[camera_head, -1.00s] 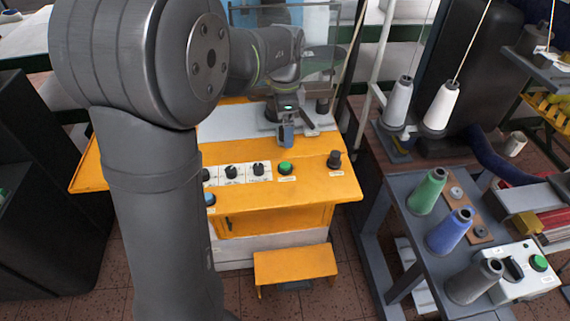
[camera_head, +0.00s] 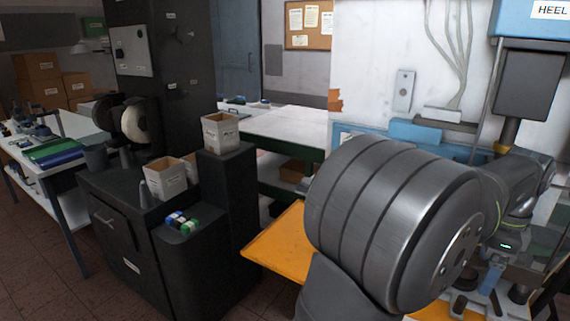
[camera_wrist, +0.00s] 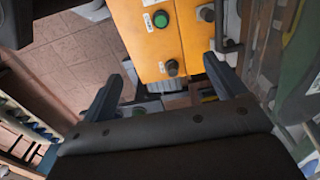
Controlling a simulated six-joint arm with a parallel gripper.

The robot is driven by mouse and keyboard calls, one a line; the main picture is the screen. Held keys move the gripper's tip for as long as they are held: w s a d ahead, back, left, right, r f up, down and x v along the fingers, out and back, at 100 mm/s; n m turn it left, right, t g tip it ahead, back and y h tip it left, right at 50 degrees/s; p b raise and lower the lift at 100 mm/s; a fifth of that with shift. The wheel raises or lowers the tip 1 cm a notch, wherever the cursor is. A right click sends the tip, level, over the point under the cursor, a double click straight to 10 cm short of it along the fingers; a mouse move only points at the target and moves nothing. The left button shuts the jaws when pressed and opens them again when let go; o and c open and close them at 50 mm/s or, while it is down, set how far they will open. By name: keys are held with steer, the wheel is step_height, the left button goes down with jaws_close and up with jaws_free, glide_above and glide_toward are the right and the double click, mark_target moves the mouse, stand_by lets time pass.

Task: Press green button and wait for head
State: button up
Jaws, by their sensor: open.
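The green button (camera_wrist: 160,19) sits on the yellow machine top (camera_wrist: 150,45) near the top of the wrist view. In the head view the yellow top (camera_head: 277,247) is mostly covered by my arm, and the button does not show. My gripper (camera_wrist: 167,62) is open, with its two fingers spread wide and nothing between them. The button is in the picture beyond the fingertips, apart from them. In the head view my gripper (camera_head: 490,282) is small, at the lower right, pointing down.
Two black knobs (camera_wrist: 171,67) (camera_wrist: 205,13) stand near the green button. In the head view, a black cabinet (camera_head: 130,220) with open boxes (camera_head: 165,177) stands left. A blue machine part marked HEEL (camera_head: 530,20) hangs at upper right. A white table (camera_head: 285,127) is behind.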

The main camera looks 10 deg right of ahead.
jaws_close()
stand_by(1.4)
